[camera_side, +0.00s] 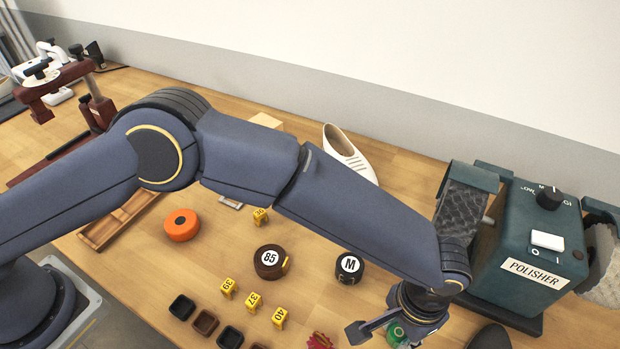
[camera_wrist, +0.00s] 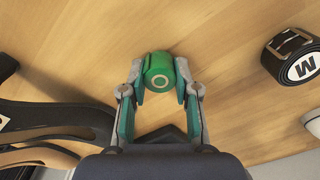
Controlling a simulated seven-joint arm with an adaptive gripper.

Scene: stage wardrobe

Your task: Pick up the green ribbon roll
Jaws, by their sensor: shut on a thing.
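The green ribbon roll (camera_wrist: 160,70) sits between the two fingers of my gripper (camera_wrist: 160,82) in the wrist view, with a finger against each side. My gripper is shut on it. In the side view, part of the green roll (camera_side: 397,333) shows at the bottom, beside my gripper (camera_side: 383,332), and the rest is hidden by the wrist. I cannot tell whether the roll touches the table.
The polisher (camera_side: 530,250) stands close on the right. A black rolled belt marked M (camera_side: 349,268) and a brown one marked 85 (camera_side: 270,262) lie to the left. Yellow number tags, an orange roll (camera_side: 182,224) and small dark trays (camera_side: 205,322) lie farther left.

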